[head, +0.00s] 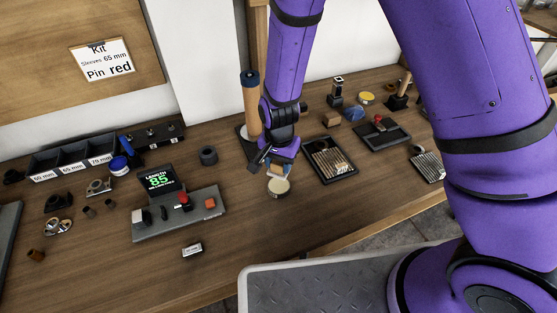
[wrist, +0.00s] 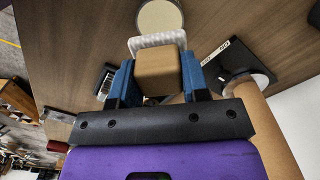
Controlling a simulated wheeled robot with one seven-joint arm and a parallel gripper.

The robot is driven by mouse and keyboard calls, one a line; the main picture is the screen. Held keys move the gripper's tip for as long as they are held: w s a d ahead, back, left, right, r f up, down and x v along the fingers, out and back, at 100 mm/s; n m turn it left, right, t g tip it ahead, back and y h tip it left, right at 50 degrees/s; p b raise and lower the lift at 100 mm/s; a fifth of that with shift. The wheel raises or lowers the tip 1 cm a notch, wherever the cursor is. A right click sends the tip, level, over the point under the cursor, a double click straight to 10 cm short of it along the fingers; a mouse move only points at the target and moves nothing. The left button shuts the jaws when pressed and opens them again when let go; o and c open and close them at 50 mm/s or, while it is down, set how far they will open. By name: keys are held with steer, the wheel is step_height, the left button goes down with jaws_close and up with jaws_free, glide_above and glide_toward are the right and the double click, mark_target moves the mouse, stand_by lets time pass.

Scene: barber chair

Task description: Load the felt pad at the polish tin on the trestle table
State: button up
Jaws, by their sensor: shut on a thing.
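My gripper (head: 279,170) is low over the trestle table (head: 240,215), pointing down. In the wrist view its blue fingers (wrist: 157,72) are shut on a tan block (wrist: 158,73). A white ribbed felt pad (wrist: 157,41) is on the far end of that block. The round polish tin (head: 278,188), with a pale cream top, stands on the table just in front of and below my gripper. It also shows in the wrist view (wrist: 160,15), just beyond the pad and cut by the frame's top edge. Whether pad and tin touch cannot be told.
A tall tan roll on a post (head: 251,105) stands close left of my gripper. A dark tray of brass rods (head: 331,160) lies close right. A control box with a lit display (head: 160,180) is farther left. The table's front middle is mostly clear.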

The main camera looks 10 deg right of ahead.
steer(key=shift+f, duration=2.6)
steer(key=shift+f, duration=0.6)
steer(key=shift+r, duration=3.55)
steer(key=w+d+n, duration=0.2)
steer(key=w+d, duration=0.2)
steer(key=d, duration=0.4)
steer(key=w+d+f+n, duration=0.1)
steer(key=w+d+n, duration=0.1)
steer(key=w+d, duration=0.3)
steer(key=w+d+n, duration=0.1)
steer(key=w+d, duration=0.3)
steer(key=d, duration=0.7)
steer(key=shift+w+d+f+n, duration=0.35)
steer(key=shift+w+n, duration=0.05)
